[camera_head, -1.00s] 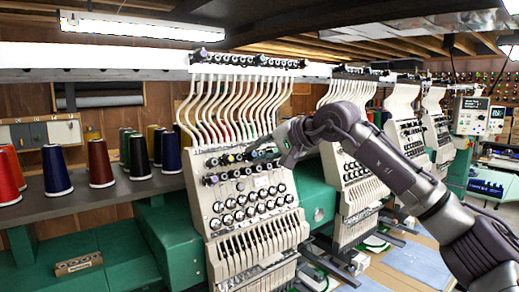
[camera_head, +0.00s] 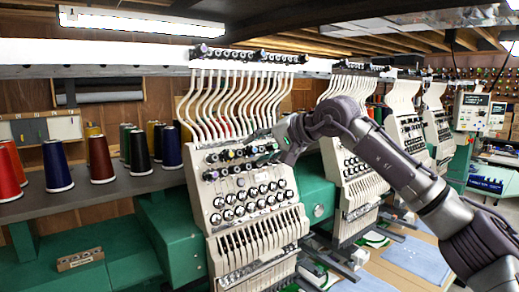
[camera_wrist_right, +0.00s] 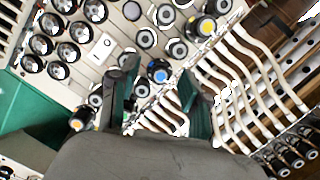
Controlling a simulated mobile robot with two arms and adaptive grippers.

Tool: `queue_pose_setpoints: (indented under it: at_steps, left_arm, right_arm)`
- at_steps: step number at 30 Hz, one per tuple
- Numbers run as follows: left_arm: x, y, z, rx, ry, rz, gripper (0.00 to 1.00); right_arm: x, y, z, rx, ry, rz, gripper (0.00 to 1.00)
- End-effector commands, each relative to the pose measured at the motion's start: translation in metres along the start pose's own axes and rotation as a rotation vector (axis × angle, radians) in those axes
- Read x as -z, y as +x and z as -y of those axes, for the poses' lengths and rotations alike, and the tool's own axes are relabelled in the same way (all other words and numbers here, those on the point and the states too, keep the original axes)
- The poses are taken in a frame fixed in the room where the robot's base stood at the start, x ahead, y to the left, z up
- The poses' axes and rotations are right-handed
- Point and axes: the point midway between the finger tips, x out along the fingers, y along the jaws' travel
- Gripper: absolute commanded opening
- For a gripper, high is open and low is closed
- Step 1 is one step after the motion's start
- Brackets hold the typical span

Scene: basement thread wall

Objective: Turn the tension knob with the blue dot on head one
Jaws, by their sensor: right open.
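Head one (camera_head: 228,222) is the nearest machine head, a cream panel with rows of black and silver tension knobs. The tension knob with the blue dot (camera_wrist_right: 158,71) shows in the right wrist view, between my two dark green fingers. My right gripper (camera_wrist_right: 160,78) is open around or just in front of it; I cannot tell whether the fingers touch it. In the head view my right gripper (camera_head: 272,158) is at the upper knob rows, at their right end, and hides some knobs. My left gripper is not in view.
A knob with a yellow dot (camera_wrist_right: 205,27) and other knobs sit close around the fingers. White curved thread tubes (camera_head: 236,105) rise above the panel. Thread cones (camera_head: 102,160) stand on a shelf at left. Further heads (camera_head: 352,175) stand to the right.

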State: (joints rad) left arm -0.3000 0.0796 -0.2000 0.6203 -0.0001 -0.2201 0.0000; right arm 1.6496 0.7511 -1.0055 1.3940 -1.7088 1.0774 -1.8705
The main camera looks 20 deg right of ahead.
Motion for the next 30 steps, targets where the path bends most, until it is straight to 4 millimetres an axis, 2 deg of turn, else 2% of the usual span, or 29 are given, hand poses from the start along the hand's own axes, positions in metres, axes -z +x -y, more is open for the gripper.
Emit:
queue_pose_setpoints:
  at_steps: [4, 7, 15, 21, 25, 30]
  left_arm:
    - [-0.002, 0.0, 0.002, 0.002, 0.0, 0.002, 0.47]
    - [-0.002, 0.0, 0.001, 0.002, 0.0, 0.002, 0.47]
    - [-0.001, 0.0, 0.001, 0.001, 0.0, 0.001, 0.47]
    - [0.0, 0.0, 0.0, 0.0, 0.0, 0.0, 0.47]
    - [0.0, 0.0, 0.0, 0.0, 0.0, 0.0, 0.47]
    - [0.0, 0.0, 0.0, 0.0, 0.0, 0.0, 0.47]
  right_arm:
    - [0.001, -0.004, 0.001, 0.002, 0.0, -0.002, 0.47]
    - [0.001, -0.014, 0.001, 0.003, -0.001, -0.003, 0.47]
    - [0.001, -0.07, 0.0, 0.002, 0.0, -0.004, 0.47]
    - [0.001, -0.104, 0.0, 0.001, 0.0, -0.002, 0.47]
    - [0.0, -0.117, 0.0, 0.001, 0.0, -0.001, 0.47]
    - [0.0, -0.12, 0.0, 0.0, 0.0, 0.001, 0.47]
